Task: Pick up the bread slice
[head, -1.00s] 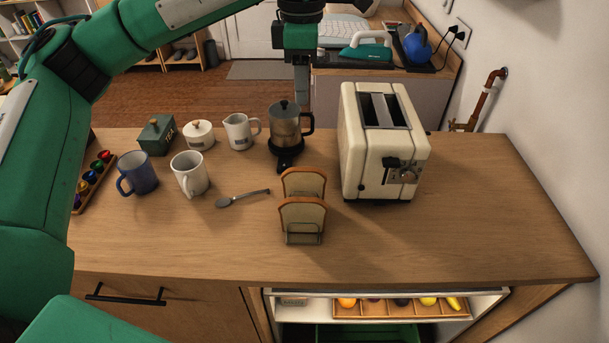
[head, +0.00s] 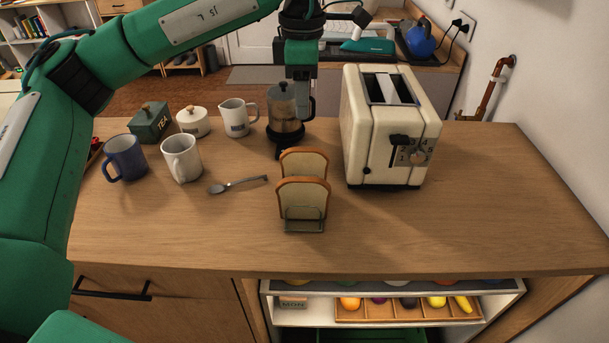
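Two bread slices stand upright, one behind the other, in a small wire rack (head: 304,226) near the counter's front. The front slice (head: 302,196) mostly covers the back slice (head: 303,163), whose upper part shows. My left gripper (head: 303,112) points down by the coffee press, above and beyond the bread in the picture and apart from it. Its fingers are seen edge-on, so I cannot tell whether they are open or shut. My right gripper is not in view.
A cream toaster (head: 386,140) stands right of the bread. Left of the bread lie a spoon (head: 238,184), a white mug (head: 181,158) and a blue mug (head: 125,158). A coffee press (head: 284,118) stands behind. The wooden counter (head: 490,210) is clear at right.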

